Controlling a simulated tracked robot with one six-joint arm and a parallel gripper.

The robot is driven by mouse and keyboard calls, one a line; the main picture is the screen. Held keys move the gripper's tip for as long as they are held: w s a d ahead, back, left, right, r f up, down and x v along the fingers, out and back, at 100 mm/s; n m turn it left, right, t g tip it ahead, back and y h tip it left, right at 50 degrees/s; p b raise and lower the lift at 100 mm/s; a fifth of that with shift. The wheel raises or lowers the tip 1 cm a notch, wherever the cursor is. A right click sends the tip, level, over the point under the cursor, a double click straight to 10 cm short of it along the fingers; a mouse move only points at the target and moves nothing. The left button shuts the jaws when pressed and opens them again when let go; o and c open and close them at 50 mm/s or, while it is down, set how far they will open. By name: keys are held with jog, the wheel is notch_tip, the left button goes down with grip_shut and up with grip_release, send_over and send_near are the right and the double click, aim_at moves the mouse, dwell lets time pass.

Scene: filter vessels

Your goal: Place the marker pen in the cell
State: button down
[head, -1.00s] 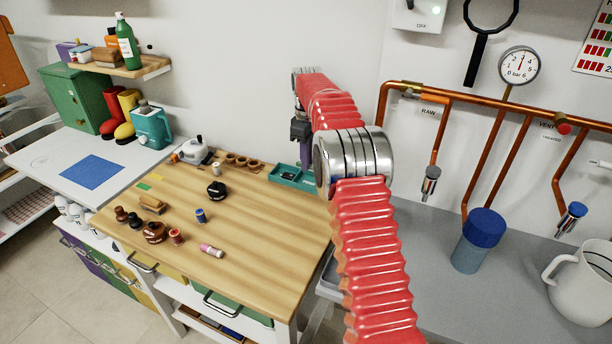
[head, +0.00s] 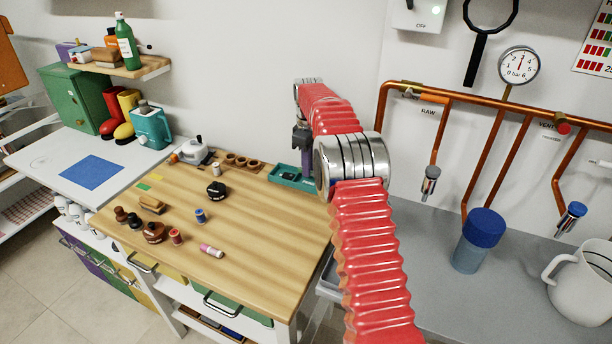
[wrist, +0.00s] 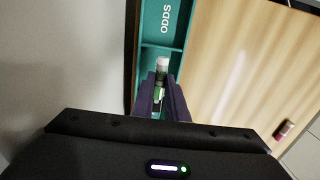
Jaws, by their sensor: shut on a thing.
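The marker pen (wrist: 162,64) shows in the wrist view as a short white and green piece between purple fingers. My gripper (wrist: 161,82) is shut on it. The teal tray (wrist: 163,47) lies beneath and just beyond the pen; one compartment is marked ODDS and a divider separates it from a nearer cell. The pen overlaps the nearer cell in the picture; I cannot tell how far above its floor it is. In the head view my gripper (head: 305,168) points down at the tray (head: 283,176), and the pen cannot be made out there.
The tray sits at the back right of the wooden bench (head: 240,235), near the wall. A pink and white cylinder (head: 211,251), a blue spool (head: 200,215) and a black item (head: 216,190) stand on the bench, away from my gripper. Copper pipes (head: 480,104) run along the right wall.

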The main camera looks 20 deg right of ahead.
notch_tip(320, 180, down, 3)
jog(key=shift+f, duration=0.1)
jog(key=shift+w+d+f, duration=0.1)
jog(key=shift+d+f, duration=0.05)
jog(key=shift+f, duration=0.15)
jog(key=c, duration=1.7)
grip_release()
jog(key=shift+f, duration=0.1)
jog(key=shift+c, duration=0.2)
notch_tip(320, 180, up, 12)
jog(key=shift+f, duration=0.2)
jog(key=shift+r, duration=0.35)
